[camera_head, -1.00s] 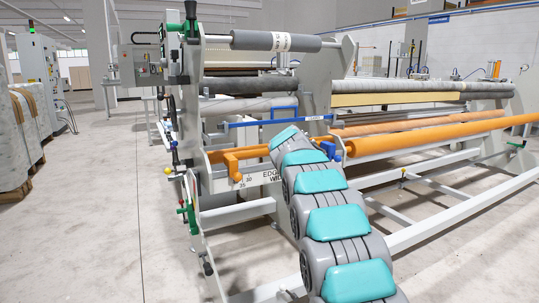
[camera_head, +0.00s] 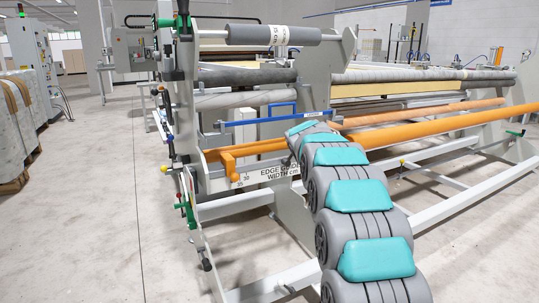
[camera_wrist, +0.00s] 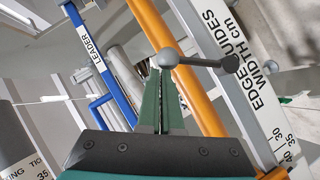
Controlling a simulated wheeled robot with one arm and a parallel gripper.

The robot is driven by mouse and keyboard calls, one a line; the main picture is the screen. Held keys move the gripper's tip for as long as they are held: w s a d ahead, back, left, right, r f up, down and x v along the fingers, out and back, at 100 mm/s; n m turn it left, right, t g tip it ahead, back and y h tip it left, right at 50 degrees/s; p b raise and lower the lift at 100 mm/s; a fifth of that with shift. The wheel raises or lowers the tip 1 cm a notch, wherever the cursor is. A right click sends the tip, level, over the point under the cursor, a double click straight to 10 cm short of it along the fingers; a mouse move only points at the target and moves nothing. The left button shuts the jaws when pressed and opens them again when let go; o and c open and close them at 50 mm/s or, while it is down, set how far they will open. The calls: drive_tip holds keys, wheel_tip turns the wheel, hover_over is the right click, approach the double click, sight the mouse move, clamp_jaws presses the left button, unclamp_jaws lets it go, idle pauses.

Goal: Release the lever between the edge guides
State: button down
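The lever is a grey bar with a round knob (camera_wrist: 167,57) at one end and a darker end (camera_wrist: 230,64) at the other. It lies across the orange bar in the wrist view. My gripper (camera_wrist: 159,72) has green fingers close together, with only a thin slit between them. Their tips are right at the lever's round knob; I cannot tell whether they touch it. The label panel "EDGE GUIDES WIDTH cm" (camera_wrist: 236,58) is to the right and also shows in the head view (camera_head: 281,170). My arm hides my gripper and the lever in the head view.
An orange bar (camera_wrist: 194,95) runs close beside my gripper. A blue frame part marked LEADER (camera_wrist: 86,45) is to the left. Rollers (camera_head: 273,35) are above. Floor at left (camera_head: 100,200) is clear.

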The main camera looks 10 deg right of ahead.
idle(0.5)
drive_tip(key=s+a+r+b, duration=0.1)
drive_tip(key=s+a+r, duration=0.2)
drive_tip(key=s+r, duration=0.4)
drive_tip(key=s, duration=0.3)
drive_tip(key=shift+s+a, duration=0.25)
drive_tip(key=shift+s, duration=0.05)
drive_tip(key=s+f+m+g, duration=0.35)
drive_tip(key=s+f, duration=0.55)
drive_tip(key=s, duration=0.5)
drive_tip(key=s+f+m+g, duration=0.3)
drive_tip(key=s+f+g, duration=0.2)
drive_tip(key=s+f, duration=0.65)
drive_tip(key=s+a+f+m+g+y, duration=0.1)
drive_tip(key=s+a+f+g, duration=0.1)
drive_tip(key=s, duration=0.9)
drive_tip(key=s+a+f+m+g+y, duration=0.1)
drive_tip(key=s+a+f+g, duration=0.1)
drive_tip(key=s, duration=0.9)
drive_tip(key=s+a+f+m+g, duration=0.1)
drive_tip(key=s+a+f+g, duration=0.1)
drive_tip(key=s, duration=1)
wheel_tip(320, 180, down, 3)
drive_tip(key=shift+r+g+y, duration=0.15)
drive_tip(key=shift+g+y, duration=0.25)
drive_tip(key=shift+g, duration=0.35)
